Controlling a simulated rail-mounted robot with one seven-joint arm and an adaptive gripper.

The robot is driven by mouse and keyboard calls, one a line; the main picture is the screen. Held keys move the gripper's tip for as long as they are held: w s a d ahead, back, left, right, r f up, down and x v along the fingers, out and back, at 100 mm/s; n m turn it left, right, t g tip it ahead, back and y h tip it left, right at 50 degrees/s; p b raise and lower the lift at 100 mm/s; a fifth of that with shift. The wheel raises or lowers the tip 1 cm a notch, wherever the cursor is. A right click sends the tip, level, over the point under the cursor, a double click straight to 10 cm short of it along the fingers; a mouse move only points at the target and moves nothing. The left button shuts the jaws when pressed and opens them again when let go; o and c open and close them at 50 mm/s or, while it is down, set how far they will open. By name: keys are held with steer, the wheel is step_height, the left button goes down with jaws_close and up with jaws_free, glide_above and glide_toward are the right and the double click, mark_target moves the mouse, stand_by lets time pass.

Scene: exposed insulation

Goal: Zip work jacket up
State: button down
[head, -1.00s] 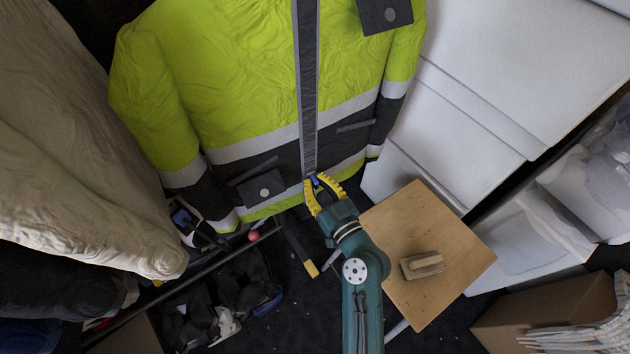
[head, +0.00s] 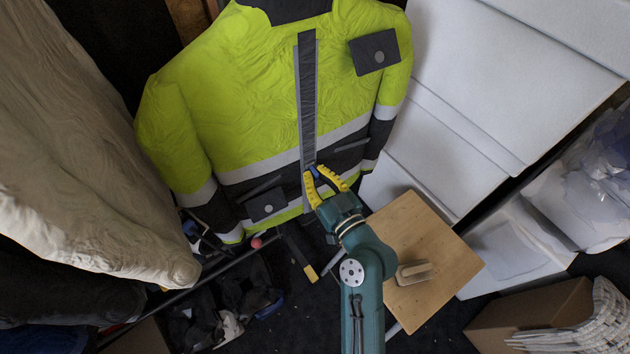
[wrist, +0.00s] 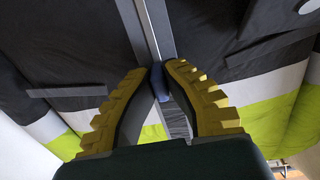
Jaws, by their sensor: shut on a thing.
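The work jacket (head: 250,100) is yellow-green with dark panels and grey bands, and it hangs upright facing me. A dark front strip with grey edges (head: 307,90) runs down its middle. My gripper (head: 318,174), with yellow ridged fingers, is at the lower part of this strip, in the dark panel below the upper grey band. It is shut on the small blue zipper pull (head: 312,170). In the wrist view the blue pull (wrist: 158,80) sits between the fingertips, with the grey seam (wrist: 148,25) running up from it. The jacket's lower hem is partly hidden by my gripper.
A wooden board (head: 430,260) with a brush-like block (head: 414,273) is right of my arm. White panels (head: 480,90) stand at the right. A beige draped cloth (head: 80,150) fills the left. A dark bar with a yellow end (head: 300,250) is below the jacket.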

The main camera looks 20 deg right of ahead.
step_height(320, 180, up, 28)
steer(key=p, duration=1.5)
steer(key=shift+w+f, duration=0.1)
steer(key=shift+f, duration=0.05)
steer(key=shift+d, duration=0.1)
steer(key=c, duration=1.2)
jaws_free()
steer(key=shift+o, duration=0.4)
steer(key=shift+s+d, duration=0.1)
steer(key=shift+s, duration=0.3)
glide_toward(306, 52)
steer(key=s, duration=0.4)
steer(key=shift+s+d, duration=0.15)
steer(key=shift+s, duration=0.25)
